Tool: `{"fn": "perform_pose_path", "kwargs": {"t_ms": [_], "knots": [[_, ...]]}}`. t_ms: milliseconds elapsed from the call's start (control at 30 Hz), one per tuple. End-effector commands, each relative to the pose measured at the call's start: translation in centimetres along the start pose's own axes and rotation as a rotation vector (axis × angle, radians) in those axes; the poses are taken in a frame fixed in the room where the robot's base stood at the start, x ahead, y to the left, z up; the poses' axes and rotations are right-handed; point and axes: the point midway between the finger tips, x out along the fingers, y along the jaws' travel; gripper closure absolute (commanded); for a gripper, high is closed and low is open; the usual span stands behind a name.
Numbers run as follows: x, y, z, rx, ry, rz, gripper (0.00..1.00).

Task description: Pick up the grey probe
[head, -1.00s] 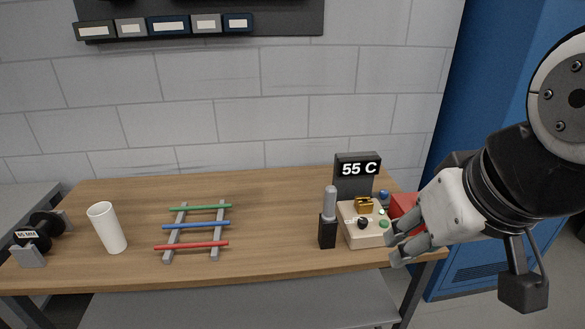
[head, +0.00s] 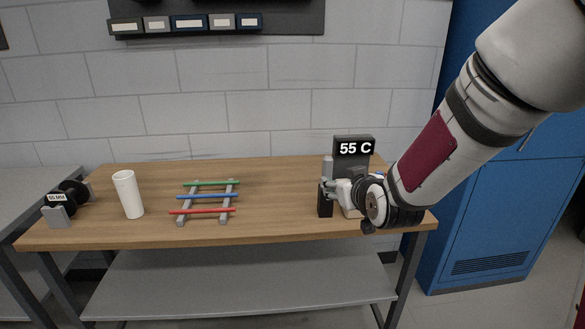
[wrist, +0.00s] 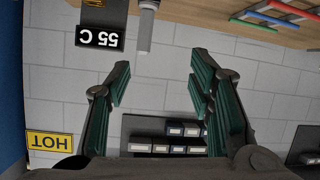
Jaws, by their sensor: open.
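The grey probe (head: 328,165) stands upright in a black holder (head: 325,207) on the wooden table, beside the display reading 55 C (head: 354,148). My gripper (head: 325,187) is beside the probe and overlaps its lower part in the head view. In the wrist view, which is upside down, the probe (wrist: 146,28) hangs from the top edge. There my open gripper (wrist: 158,62) has empty jaws, and the probe's end lies in line with the gap, nearer the left finger. Whether the fingers touch the probe cannot be told.
The pale control box (head: 350,211) is mostly hidden behind my gripper. A rack with green, blue and red rods (head: 207,197), a white cup (head: 127,195) and a black spool (head: 68,198) stand to the left. The table between rack and holder is clear.

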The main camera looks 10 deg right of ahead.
Motion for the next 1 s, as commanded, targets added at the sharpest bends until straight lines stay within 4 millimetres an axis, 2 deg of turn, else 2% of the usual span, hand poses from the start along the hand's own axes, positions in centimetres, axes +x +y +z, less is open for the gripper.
{"fn": "perform_pose_path", "kwargs": {"t_ms": [33, 200, 300, 500, 667, 1000], "knots": [[2.5, 0.0, 1.5, 0.015, 0.034, -0.001, 0.52], [7.3, 0.5, 3.6, 0.068, 0.201, 0.022, 0.52], [8.8, 0.9, 4.7, 0.102, 0.281, 0.046, 0.52], [10.0, 1.7, 5.9, 0.144, 0.38, 0.089, 0.52], [11.1, 2.0, 5.6, 0.152, 0.403, 0.1, 0.52], [16.6, 2.8, 3.3, 0.152, 0.401, 0.1, 0.52]]}}
